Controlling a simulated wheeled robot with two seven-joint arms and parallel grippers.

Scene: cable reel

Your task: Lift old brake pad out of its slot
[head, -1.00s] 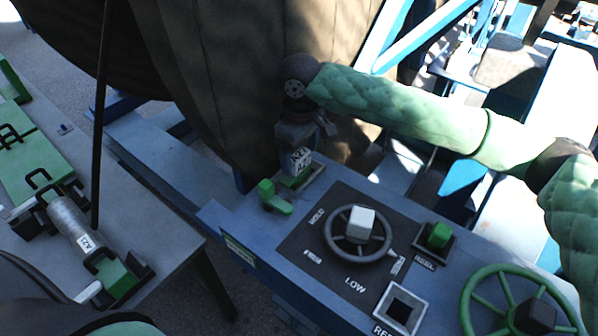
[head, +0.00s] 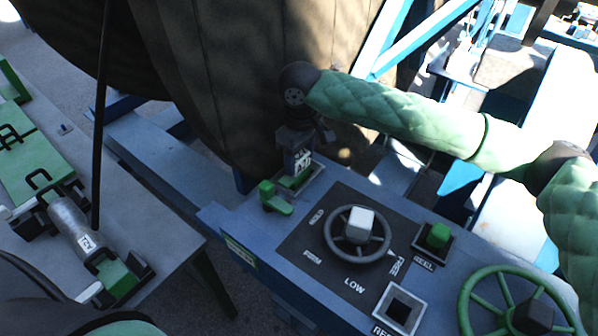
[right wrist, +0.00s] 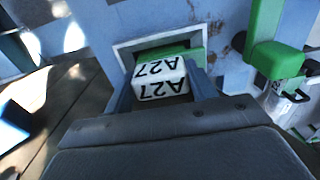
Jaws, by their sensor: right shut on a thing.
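The old brake pad is a white block marked A27 (right wrist: 161,77), which also shows in the head view (head: 302,161). It stands at a pale-rimmed slot (right wrist: 121,47) in the blue console, with green (right wrist: 150,52) showing in the slot beside it. My right gripper (right wrist: 163,86) points down over the slot, its two fingers shut on the pad's sides. In the head view the right gripper (head: 296,150) partly hides the pad. How deep the pad sits cannot be told. My left gripper is not in view.
A green lever (head: 275,198) stands close by the slot. The console also has a dark handwheel (head: 358,238), a green button (head: 438,235), an empty square socket (head: 400,308) and a green handwheel (head: 520,305). The big dark reel (head: 235,80) rises behind. A bench (head: 165,255) holds a grey labelled cylinder (head: 72,222).

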